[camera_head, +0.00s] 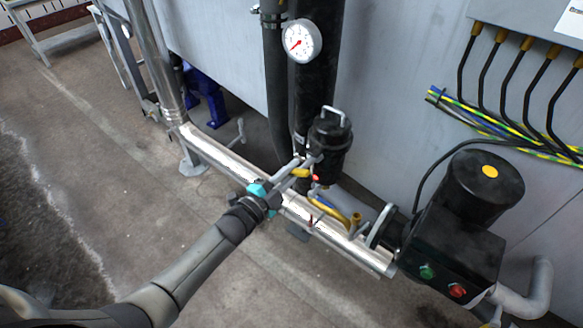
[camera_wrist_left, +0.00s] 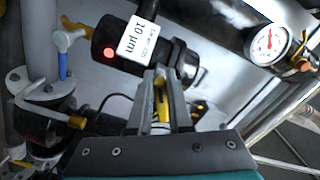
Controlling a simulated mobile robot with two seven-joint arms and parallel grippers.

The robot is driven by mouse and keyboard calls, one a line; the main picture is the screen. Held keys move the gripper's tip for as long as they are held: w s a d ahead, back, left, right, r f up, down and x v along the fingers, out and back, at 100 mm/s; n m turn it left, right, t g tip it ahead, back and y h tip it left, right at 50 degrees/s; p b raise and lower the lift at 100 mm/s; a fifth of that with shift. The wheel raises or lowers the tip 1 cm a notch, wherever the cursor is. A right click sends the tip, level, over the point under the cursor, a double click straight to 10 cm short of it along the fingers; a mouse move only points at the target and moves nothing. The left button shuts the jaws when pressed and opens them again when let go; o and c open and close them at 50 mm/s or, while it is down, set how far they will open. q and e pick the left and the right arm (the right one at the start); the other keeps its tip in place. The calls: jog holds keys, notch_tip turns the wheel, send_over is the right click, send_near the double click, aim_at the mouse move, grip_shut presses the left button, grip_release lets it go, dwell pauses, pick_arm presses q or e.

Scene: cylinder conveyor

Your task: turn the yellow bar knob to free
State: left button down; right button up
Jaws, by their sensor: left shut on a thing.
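The yellow bar knob (camera_wrist_left: 162,108) shows between the two fingers of my left gripper (camera_wrist_left: 163,86) in the left wrist view. The fingers are shut on it, and they cover its sides. In the head view my left gripper (camera_head: 298,168) reaches in from the lower left over the shiny pipe. The yellow of the knob (camera_head: 301,173) shows at its fingertips, just left of the black filter housing (camera_head: 328,140). Any marking for the knob's position is hidden or too small to read. My right gripper is not in view.
A shiny horizontal pipe (camera_head: 217,152) runs beneath my left arm. A curved yellow handle (camera_head: 333,211) is close to the right. A pressure gauge (camera_head: 302,42) is above, and a black motor unit (camera_head: 457,235) stands at right. The floor at left is open.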

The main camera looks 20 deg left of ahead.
pick_arm(q)
jog(key=n, duration=0.3)
jog(key=f+n, duration=0.1)
jog(key=n, duration=0.1)
jog(key=shift+s+d+n, duration=0.15)
jog(key=shift+d+n, duration=0.15)
jog(key=shift+d, duration=0.05)
jog(key=n, duration=0.2)
jog(key=d+n+p, duration=0.1)
jog(key=n, duration=0.2)
jog(key=shift+s+f, duration=0.1)
jog(key=shift+s, duration=0.05)
jog(key=c, duration=0.8)
grip_release()
jog(key=shift+c, duration=0.2)
jog(key=p+v, duration=0.2)
jog(key=v, duration=1.3)
jog(key=shift+s, duration=0.15)
